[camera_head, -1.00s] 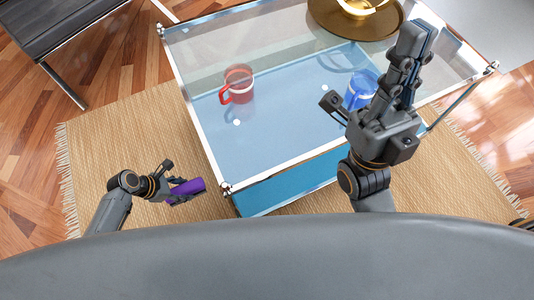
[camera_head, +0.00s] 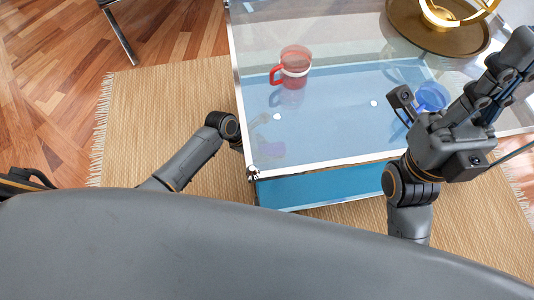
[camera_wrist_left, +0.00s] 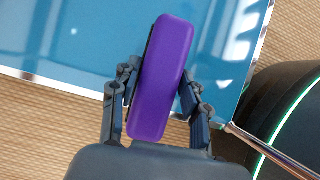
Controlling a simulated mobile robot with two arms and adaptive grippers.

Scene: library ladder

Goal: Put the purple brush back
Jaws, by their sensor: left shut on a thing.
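My left gripper (camera_wrist_left: 160,80) is shut on a purple brush (camera_wrist_left: 162,75). In the left wrist view the brush stands lengthwise between the two fingers, its smooth purple side showing. In the head view my left arm reaches to the left edge of the glass-topped table (camera_head: 239,95). A faint purple patch shows through or on the glass there, and the gripper itself is hardly visible. My right gripper (camera_head: 503,75) is raised over the table's right part, and its finger gap is unclear.
A red mug (camera_head: 294,62) and a blue mug (camera_head: 432,96) are in the glass table area, the blue one near my right gripper. A round brown tray (camera_head: 410,35) with a gold object is at the back. A woven rug (camera_head: 150,110) lies left of the table.

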